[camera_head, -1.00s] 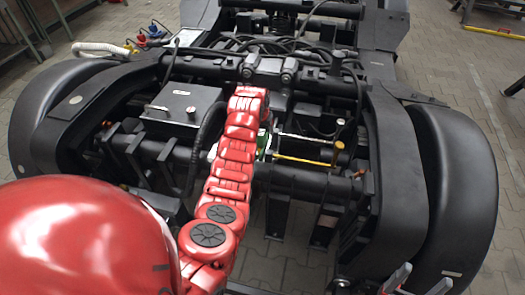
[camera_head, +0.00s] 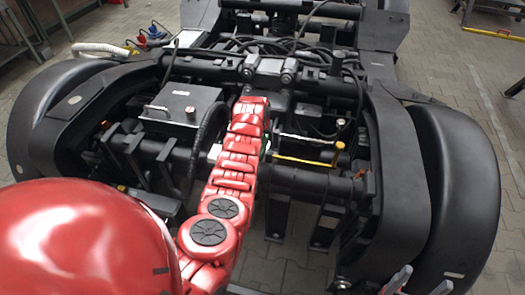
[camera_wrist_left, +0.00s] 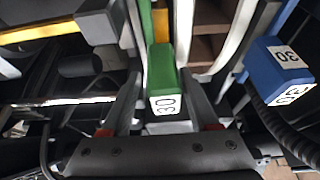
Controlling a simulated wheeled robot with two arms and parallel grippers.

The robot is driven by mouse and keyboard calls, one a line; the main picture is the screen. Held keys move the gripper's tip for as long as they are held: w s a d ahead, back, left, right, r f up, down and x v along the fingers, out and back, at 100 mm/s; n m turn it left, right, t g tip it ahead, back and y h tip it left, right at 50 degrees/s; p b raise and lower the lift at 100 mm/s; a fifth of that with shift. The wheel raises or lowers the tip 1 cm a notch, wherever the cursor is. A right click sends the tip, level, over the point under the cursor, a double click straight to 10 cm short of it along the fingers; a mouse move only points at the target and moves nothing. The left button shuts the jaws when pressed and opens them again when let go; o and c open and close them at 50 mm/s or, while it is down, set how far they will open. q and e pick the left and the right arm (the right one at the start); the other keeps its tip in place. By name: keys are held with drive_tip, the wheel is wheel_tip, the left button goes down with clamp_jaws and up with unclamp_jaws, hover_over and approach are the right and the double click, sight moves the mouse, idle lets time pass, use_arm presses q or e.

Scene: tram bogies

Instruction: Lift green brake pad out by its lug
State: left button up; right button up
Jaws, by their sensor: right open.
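The green brake pad's lug (camera_wrist_left: 163,82), with a white label reading 30 on its end, stands between the fingers of my left gripper (camera_wrist_left: 161,75) in the left wrist view. The fingers are apart, with narrow gaps beside the lug; contact is hard to judge. My right gripper (camera_head: 420,284) is at the bottom right edge of the head view, open and empty, away from the pad.
A blue block (camera_wrist_left: 275,68) labelled 30 and a dark ribbed hose (camera_wrist_left: 282,125) lie to the right in the left wrist view. A yellow bar (camera_head: 305,161) is right of my arm. A black box (camera_head: 182,110) is on its left. Dark fenders (camera_head: 462,190) flank the bogie.

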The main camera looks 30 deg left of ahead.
use_arm(q)
clamp_jaws()
idle(0.3)
